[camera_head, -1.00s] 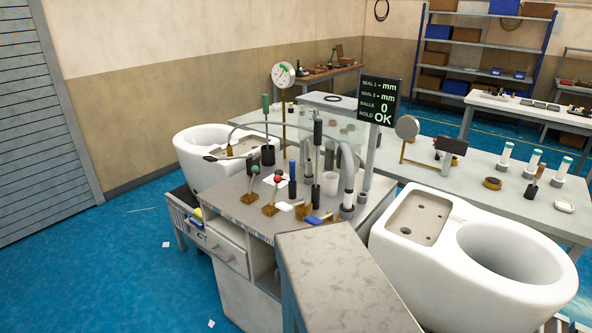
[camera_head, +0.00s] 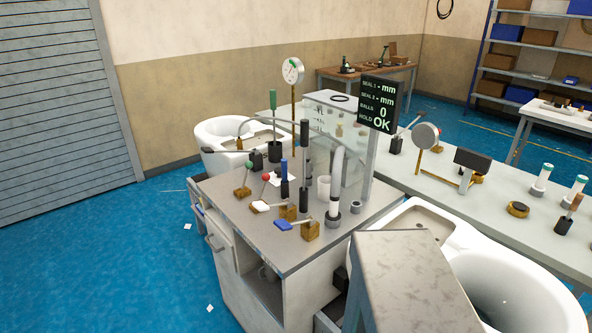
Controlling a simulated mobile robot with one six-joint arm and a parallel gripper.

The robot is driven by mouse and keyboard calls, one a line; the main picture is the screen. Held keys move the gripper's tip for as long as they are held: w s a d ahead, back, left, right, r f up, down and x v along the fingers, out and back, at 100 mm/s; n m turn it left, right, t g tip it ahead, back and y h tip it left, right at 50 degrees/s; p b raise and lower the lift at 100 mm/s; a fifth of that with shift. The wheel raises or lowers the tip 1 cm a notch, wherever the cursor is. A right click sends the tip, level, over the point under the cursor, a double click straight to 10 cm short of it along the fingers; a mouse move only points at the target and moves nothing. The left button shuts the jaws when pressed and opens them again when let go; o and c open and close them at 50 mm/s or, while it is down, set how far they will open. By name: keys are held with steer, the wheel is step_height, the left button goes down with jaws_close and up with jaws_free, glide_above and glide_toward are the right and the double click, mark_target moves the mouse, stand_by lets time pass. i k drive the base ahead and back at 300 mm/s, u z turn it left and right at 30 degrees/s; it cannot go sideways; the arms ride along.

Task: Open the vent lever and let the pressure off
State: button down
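Several small levers on brass valve blocks stand on the grey bench top. One has a green knob (camera_head: 249,165), one a red knob (camera_head: 266,178), one a white handle (camera_head: 261,206) and one a blue handle (camera_head: 284,225). No readable label tells which is the vent lever. The green and red levers stand up at a tilt; the white and blue handles lie nearly flat. A round pressure gauge (camera_head: 293,71) stands on a post behind; its reading is too small to tell. A black display (camera_head: 378,104) reads balls 0 and hold OK. My gripper is not in view.
The bench (camera_head: 318,253) also holds upright tools, a white cup (camera_head: 324,187) and a pale pipe (camera_head: 337,180). White toilets stand behind it and at the right front (camera_head: 475,250). A grey-topped block (camera_head: 405,265) fills the near foreground.

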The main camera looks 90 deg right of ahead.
mark_target(265, 176)
steer(key=u, duration=0.6)
steer(key=k, duration=0.2)
steer(key=z, duration=1.7)
steer(key=i, duration=1)
steer(key=z, duration=0.15)
steer(key=k, duration=0.7)
steer(key=z, duration=0.05)
